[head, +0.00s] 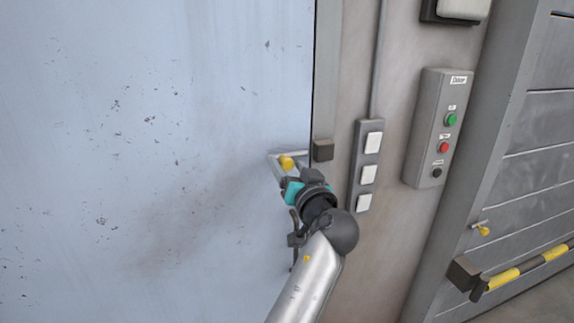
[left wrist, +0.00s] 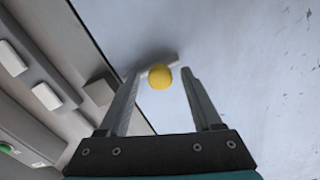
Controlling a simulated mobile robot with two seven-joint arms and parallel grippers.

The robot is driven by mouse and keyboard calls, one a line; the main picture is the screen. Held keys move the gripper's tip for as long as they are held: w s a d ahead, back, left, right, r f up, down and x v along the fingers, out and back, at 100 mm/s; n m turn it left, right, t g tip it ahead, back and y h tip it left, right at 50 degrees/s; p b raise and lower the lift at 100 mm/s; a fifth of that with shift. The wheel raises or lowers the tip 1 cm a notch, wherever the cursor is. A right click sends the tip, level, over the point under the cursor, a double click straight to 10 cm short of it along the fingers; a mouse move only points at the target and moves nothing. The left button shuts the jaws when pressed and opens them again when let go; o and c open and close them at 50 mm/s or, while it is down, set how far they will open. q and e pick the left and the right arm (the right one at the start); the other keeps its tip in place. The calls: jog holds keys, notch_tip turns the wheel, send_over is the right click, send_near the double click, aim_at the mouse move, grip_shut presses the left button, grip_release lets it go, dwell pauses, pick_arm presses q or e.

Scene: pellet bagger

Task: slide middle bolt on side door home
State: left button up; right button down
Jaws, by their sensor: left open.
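The side door (head: 140,130) is a scuffed pale blue panel filling the left of the head view. The bolt has a yellow knob (head: 286,162) and a pale bar near the door's right edge. A dark brown block (head: 323,150) sits on the frame just right of the bar. My left gripper (head: 284,173) is open at the knob. In the left wrist view, the yellow knob (left wrist: 160,77) shows between the two finger tips, nearer the left finger; I cannot tell whether either touches it. My gripper hides part of the bolt. My right gripper is out of view.
A strip of white switches (head: 368,174) runs down the wall right of the block. A grey control box (head: 436,130) with green, red and black buttons is farther right. A yellow-and-black striped bar (head: 530,264) is at lower right. The door face left of my arm is clear.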

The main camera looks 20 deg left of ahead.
pick_arm(q)
grip_shut()
dwell(0.4)
dwell(0.9)
